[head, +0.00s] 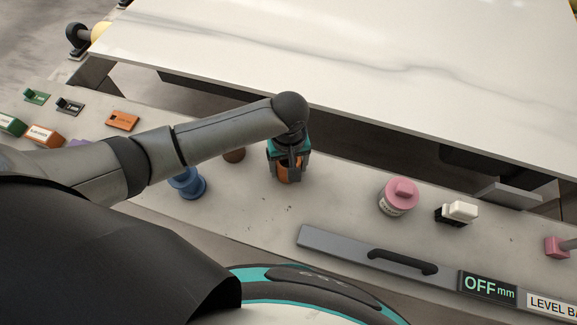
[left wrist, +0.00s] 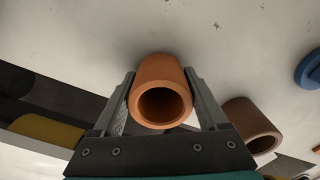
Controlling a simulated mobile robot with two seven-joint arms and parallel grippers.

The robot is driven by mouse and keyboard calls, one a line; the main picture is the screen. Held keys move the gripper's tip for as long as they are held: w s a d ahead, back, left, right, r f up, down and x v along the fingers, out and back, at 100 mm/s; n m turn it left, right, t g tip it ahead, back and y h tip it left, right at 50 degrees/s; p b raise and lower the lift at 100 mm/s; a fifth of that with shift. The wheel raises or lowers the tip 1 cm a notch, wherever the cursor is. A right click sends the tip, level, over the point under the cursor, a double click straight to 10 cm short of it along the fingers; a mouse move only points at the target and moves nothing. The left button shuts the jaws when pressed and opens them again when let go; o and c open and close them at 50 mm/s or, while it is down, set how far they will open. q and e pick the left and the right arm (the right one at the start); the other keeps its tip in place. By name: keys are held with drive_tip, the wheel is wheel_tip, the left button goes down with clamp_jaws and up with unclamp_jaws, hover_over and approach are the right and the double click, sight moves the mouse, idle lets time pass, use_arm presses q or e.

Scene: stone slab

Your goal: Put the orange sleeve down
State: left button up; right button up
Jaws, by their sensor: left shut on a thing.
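The orange sleeve (left wrist: 157,72) is a short hollow tube. It sits between the two fingers of my left gripper (left wrist: 160,100) in the left wrist view, with its open end facing the camera. In the head view my left gripper (head: 289,170) points down over the grey bench, and part of the orange sleeve (head: 288,175) shows between its fingers. The gripper is shut on the sleeve. I cannot tell whether the sleeve's lower end touches the bench. My right gripper is not in view.
A brown sleeve (left wrist: 248,125) stands beside the held one. A blue spool-like part (head: 187,184) is to the left on the bench (head: 330,205). A pink-lidded jar (head: 398,198), a white-topped block (head: 460,211) and a digital level (head: 370,258) lie right. The stone slab (head: 350,55) is behind.

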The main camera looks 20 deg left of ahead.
use_arm(q)
drive_tip(key=shift+f, duration=0.15)
drive_tip(key=o, duration=1.4)
drive_tip(key=shift+c, duration=0.2)
wheel_tip(320, 180, up, 12)
drive_tip(key=p, duration=0.4)
